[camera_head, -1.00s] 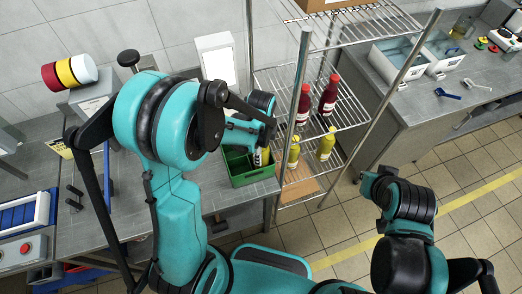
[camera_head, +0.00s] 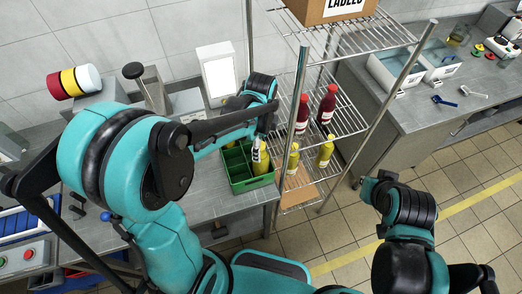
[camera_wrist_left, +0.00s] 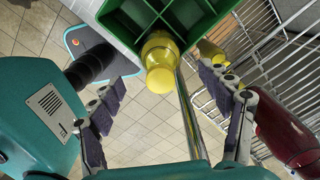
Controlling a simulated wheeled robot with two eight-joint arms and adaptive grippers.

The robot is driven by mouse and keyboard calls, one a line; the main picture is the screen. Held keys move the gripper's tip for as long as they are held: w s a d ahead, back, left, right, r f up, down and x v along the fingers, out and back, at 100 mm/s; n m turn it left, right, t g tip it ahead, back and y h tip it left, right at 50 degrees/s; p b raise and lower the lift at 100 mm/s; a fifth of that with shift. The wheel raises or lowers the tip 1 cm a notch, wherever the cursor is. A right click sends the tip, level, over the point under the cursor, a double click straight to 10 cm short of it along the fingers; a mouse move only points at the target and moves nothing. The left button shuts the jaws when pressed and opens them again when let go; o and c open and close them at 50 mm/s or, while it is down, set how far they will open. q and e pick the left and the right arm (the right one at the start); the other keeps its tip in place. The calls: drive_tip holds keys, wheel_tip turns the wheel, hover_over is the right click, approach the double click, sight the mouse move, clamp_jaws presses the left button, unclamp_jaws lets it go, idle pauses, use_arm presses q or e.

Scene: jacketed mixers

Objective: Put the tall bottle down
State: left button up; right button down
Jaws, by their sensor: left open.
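A yellow bottle (camera_head: 259,158) with a pale label stands in a near-right compartment of the green divided crate (camera_head: 250,186). The wrist view shows its yellow top (camera_wrist_left: 160,50) at the crate's edge (camera_wrist_left: 118,40); its lower part is hidden by the crate. My left gripper (camera_head: 264,124) is above the bottle. In the wrist view the fingers of my left gripper (camera_wrist_left: 163,82) are spread wide, apart from the bottle on both sides. My right gripper (camera_head: 374,187) is over the floor at right, far from the crate; its fingertips are not clear.
A wire rack (camera_head: 345,120) stands right of the crate. It holds red bottles (camera_head: 327,104) and yellow bottles (camera_head: 325,151). A labelled cardboard box (camera_head: 325,10) sits on its upper shelf. A white panel (camera_head: 217,75) stands behind the crate. The grey bench (camera_head: 205,208) is clear near the crate.

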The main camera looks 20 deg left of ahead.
use_arm(q)
wheel_tip(320, 180, up, 2)
drive_tip(key=shift+r, duration=0.1)
drive_tip(key=shift+a+r, duration=0.1)
drive_tip(key=shift+r, duration=0.2)
drive_tip(key=s+a+r+n+t, duration=0.2)
drive_tip(key=s+n, duration=0.3)
drive_tip(key=n, duration=0.4)
drive_tip(key=s+a+r+n+t, duration=0.2)
drive_tip(key=s+r+n+t, duration=0.3)
drive_tip(key=n, duration=0.4)
drive_tip(key=shift+a+r, duration=0.15)
drive_tip(key=shift+a, duration=0.15)
wheel_tip(320, 180, down, 15)
drive_tip(key=b, duration=1.5)
drive_tip(key=shift+s+f, duration=0.1)
drive_tip(key=shift+f, duration=0.1)
